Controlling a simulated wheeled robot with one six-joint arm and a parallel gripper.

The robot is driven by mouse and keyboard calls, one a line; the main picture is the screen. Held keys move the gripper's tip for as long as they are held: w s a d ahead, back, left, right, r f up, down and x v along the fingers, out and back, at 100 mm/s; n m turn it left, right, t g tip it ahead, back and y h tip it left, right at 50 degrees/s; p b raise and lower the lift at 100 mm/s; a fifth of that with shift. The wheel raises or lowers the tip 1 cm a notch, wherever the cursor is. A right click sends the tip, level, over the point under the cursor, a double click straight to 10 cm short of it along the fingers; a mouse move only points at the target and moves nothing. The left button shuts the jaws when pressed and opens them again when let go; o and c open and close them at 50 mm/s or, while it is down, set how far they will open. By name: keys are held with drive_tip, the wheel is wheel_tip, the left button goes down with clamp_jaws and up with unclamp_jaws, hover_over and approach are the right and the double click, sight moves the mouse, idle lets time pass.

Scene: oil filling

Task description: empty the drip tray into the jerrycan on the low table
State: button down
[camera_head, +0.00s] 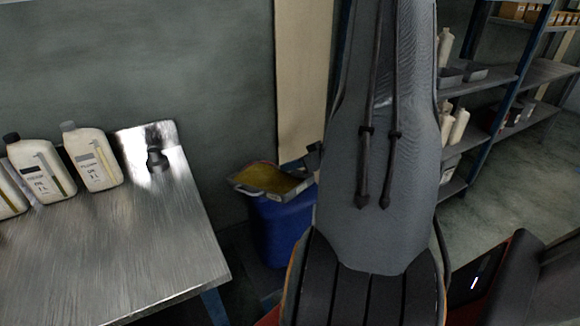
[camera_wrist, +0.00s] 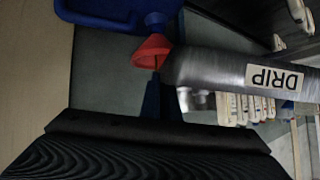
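The drip tray (camera_head: 273,180) is a grey metal pan with yellow oil in it. It is above the blue jerrycan (camera_head: 280,228) in the head view, beside my arm. Its silver wall with a DRIP label (camera_wrist: 273,78) is close up in the wrist view. A red funnel (camera_wrist: 152,50) shows next to the tray's end, at the blue jerrycan's neck (camera_wrist: 155,20). My gripper (camera_head: 313,158) is at the tray's right end, mostly hidden by my arm. It appears shut on the tray, but the fingertips are not clear.
A metal workbench (camera_head: 130,250) at left carries several white oil bottles (camera_head: 92,160) and a shiny metal object with a black knob (camera_head: 156,160). Shelving (camera_head: 490,90) with bottles and boxes stands at the right rear. A grey wall is close behind the jerrycan.

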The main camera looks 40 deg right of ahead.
drive_tip(key=shift+w+r+g+p, duration=0.25)
drive_tip(key=shift+r+g+p, duration=0.45)
drive_tip(key=shift+p, duration=2.5)
drive_tip(key=shift+w+d+r+m+g+y+p, duration=0.25)
drive_tip(key=shift+r+g+p, duration=0.25)
drive_tip(key=shift+p, duration=1.8)
drive_tip(key=shift+w+d+r+m+g+y+p, duration=0.15)
drive_tip(key=shift+w+r+m+g+p, duration=0.3)
drive_tip(key=shift+p, duration=1.8)
drive_tip(key=shift+r, duration=0.15)
drive_tip(key=shift+w+d+r+g+y+p, duration=0.2)
drive_tip(key=shift+w+r+g+y+p, duration=0.1)
drive_tip(key=shift+w+r+g, duration=0.5)
drive_tip(key=shift+s, duration=0.15)
